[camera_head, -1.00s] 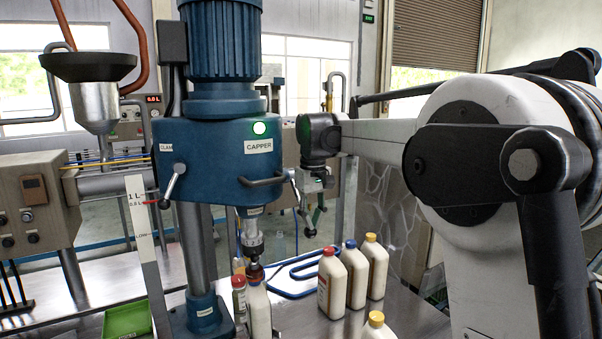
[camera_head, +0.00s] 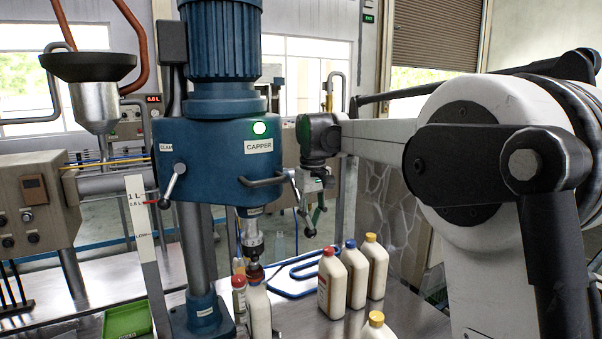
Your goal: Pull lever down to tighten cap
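The blue capper (camera_head: 225,160) stands at the centre left with a lit green lamp on its front. Its spindle (camera_head: 251,236) points down over a white bottle (camera_head: 258,312); the chuck is at the bottle's top and hides the cap. A dark lever (camera_head: 304,212) with a round black end hangs down at the capper's right side, beside a dark curved bar (camera_head: 262,182). My gripper (camera_head: 316,204) is small in view, pointing down at the lever. I cannot tell whether its fingers are around the lever or only beside it.
Several capped white bottles, including a red-capped one (camera_head: 331,283), stand on the metal table to the right. A red-capped container (camera_head: 239,298) is beside the capper bottle. A clamp handle (camera_head: 174,182) sticks out at the capper's left. A green tray (camera_head: 127,321) lies at lower left.

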